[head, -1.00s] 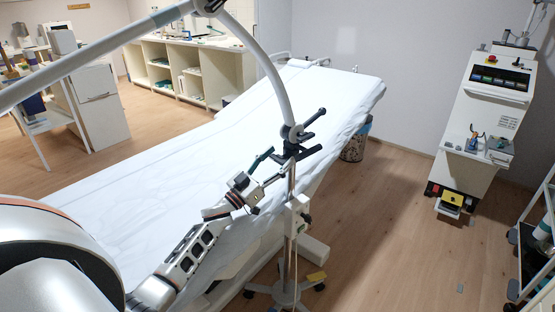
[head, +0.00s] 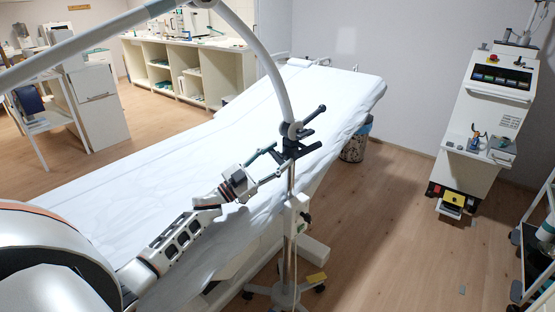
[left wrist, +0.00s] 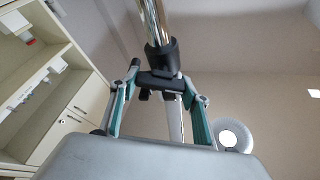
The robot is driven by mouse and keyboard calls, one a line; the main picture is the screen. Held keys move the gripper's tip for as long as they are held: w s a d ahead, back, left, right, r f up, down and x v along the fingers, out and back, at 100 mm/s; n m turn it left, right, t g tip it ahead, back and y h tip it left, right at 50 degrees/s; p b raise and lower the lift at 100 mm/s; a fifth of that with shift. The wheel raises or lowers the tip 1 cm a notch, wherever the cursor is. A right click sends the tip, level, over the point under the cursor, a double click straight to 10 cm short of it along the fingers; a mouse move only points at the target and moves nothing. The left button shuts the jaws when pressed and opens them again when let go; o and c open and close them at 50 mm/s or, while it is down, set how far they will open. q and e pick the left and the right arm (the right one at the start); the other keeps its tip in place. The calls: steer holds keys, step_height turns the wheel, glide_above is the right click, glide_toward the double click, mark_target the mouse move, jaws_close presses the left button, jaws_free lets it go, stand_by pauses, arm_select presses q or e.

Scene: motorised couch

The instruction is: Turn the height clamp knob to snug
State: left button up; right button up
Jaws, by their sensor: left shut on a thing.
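A pole stand (head: 290,185) rises beside the couch, with a dark clamp (head: 293,150) on its upper part. My left gripper (head: 277,160) reaches the clamp from the left, one finger on each side of its near part. In the left wrist view, the two teal-edged fingers (left wrist: 163,92) close on a black knob-like part (left wrist: 160,80) just by the black collar on the chrome pole (left wrist: 152,22). I take this part as the height clamp knob; its far side is hidden. My right gripper is not in view.
The couch (head: 150,175) with a white sheet lies under my left arm. A curved grey arm (head: 268,70) arches from the stand over the couch. The wheeled stand base (head: 285,295) is on the floor. A white machine (head: 485,120) stands at the right, with open floor between.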

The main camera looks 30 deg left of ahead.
arm_select(q)
steer(key=m+g+h, duration=0.1)
steer(key=m, duration=0.2)
steer(key=shift+f+b, duration=0.1)
steer(key=shift+b, duration=0.2)
steer(key=shift+d+m+g+h, duration=0.1)
steer(key=shift+m+g+h, duration=0.4)
steer(key=shift+m, duration=0.8)
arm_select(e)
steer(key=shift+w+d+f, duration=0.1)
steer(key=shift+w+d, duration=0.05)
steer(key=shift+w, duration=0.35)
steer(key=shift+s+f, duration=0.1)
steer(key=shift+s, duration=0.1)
arm_select(q)
steer(key=o, duration=1.1)
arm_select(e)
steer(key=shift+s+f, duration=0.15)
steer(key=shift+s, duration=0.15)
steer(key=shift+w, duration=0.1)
